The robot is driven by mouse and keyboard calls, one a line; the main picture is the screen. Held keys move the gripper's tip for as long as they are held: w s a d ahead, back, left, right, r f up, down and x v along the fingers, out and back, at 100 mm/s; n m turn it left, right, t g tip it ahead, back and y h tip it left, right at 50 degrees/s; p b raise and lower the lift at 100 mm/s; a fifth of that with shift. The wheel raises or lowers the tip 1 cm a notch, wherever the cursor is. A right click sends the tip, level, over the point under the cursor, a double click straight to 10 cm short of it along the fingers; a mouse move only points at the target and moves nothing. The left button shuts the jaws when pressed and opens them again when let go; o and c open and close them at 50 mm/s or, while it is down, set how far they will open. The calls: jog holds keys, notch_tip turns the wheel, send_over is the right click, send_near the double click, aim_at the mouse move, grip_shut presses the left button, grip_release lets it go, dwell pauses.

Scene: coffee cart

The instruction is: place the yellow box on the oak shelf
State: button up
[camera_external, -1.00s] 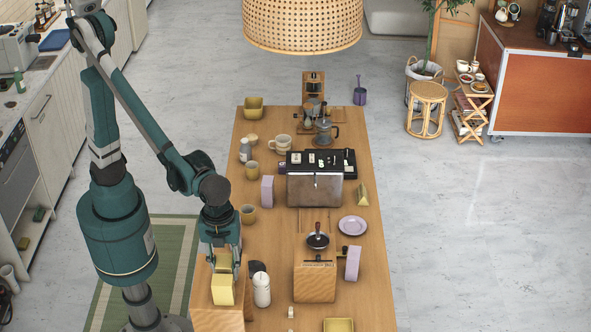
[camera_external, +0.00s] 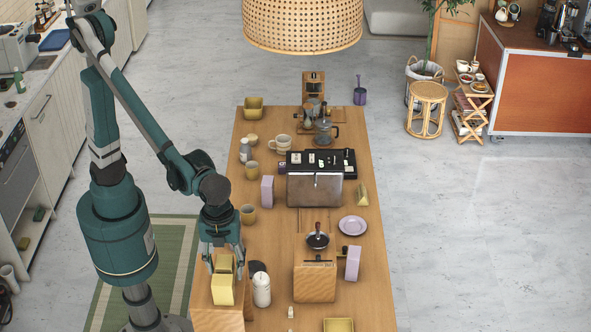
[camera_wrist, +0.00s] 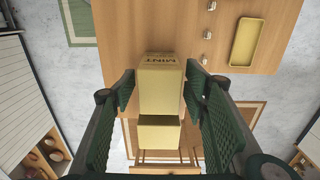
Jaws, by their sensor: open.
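The yellow box (camera_external: 223,291) stands upright on the light wooden piece, likely the oak shelf (camera_external: 206,318), at the near left of the table. My gripper (camera_external: 225,266) is above it with its fingers spread on either side. In the wrist view the yellow box (camera_wrist: 161,88), with "MINT" lettering on one face, sits between the open fingers, with a gap visible on each side. A second yellow face (camera_wrist: 158,132) shows just below it; I cannot tell whether it is part of the same box. The underside of the box is hidden.
A white bottle (camera_external: 261,290) and a dark item stand close to the right of the box. A wooden block (camera_external: 315,283) with a small pan above it and a lilac box (camera_external: 352,264) are farther right. A yellow tray (camera_external: 338,325) lies at the near edge.

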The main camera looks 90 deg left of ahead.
jog(key=shift+r+b, duration=0.7)
jog(key=shift+r, duration=5.2)
jog(key=shift+a, duration=0.1)
jog(key=a+n+t+h, duration=0.1)
jog(key=a+n+t, duration=0.45)
jog(key=a, duration=1.85)
jog(key=s+a+f+n, duration=0.2)
jog(key=s+a+n, duration=0.1)
jog(key=a, duration=0.4)
jog(key=s+a+f+n+t, duration=0.1)
jog(key=s+a+f+n, duration=0.1)
jog(key=a+n, duration=0.3)
jog(key=s+a+f+n+y, duration=0.1)
jog(key=s+a+f+n, duration=0.2)
jog(key=a, duration=0.7)
jog(key=shift+s+a+f+n+t, duration=0.15)
jog(key=shift+s+f+n+t, duration=0.3)
jog(key=shift+n, duration=0.3)
